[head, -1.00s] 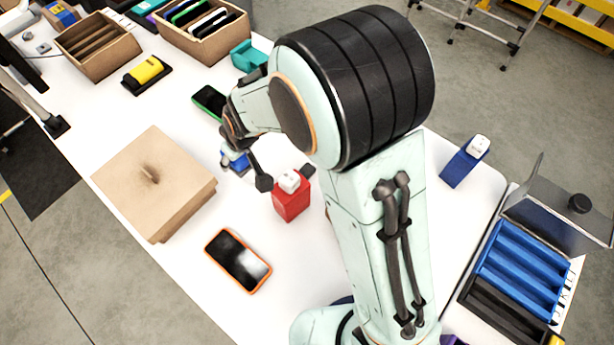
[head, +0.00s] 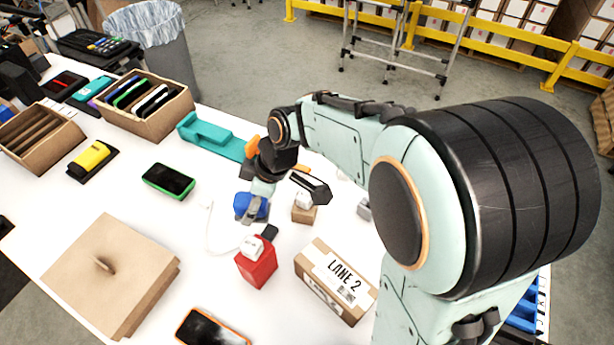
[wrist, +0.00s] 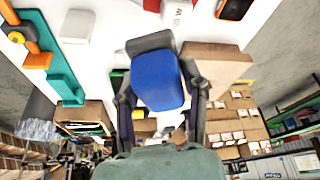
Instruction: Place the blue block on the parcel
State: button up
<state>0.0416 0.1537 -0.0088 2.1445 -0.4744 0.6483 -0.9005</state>
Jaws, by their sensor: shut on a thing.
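The blue block (head: 245,206) is between the fingers of my gripper (head: 256,208), which is shut on it. In the wrist view the block (wrist: 157,82) fills the middle, with a dark finger on each side. It appears held above the white table. A broad, flat brown carton (head: 105,262) with a dark mark on top lies at the left front, apart from the block. A smaller brown box labelled LANE 2 (head: 318,262) sits to the right, tilted in the picture. I cannot tell for sure which one is the parcel.
A red container with a white top (head: 257,268) stands just in front of the gripper. A green-edged phone (head: 168,180), an orange-edged phone (head: 208,330), a teal holder (head: 208,133) and a small brown box (head: 304,213) lie around. White table is clear between the flat carton and the red container.

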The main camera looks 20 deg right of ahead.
jog(key=s+d+n+g, duration=0.1)
jog(key=s+d+n, duration=0.3)
jog(key=d, duration=0.3)
jog(key=n+g, duration=0.2)
jog(key=n, duration=0.3)
send_over(331, 280)
jog(key=w+d, duration=0.1)
jog(key=shift+g, duration=0.3)
jog(key=f, duration=1.1)
jog(key=shift+s+d+f, duration=0.1)
jog(key=shift+s+f, duration=0.1)
jog(key=shift+f, duration=0.35)
jog(key=o, duration=1.2)
jog(key=shift+f, duration=0.1)
jog(key=shift+c, duration=0.2)
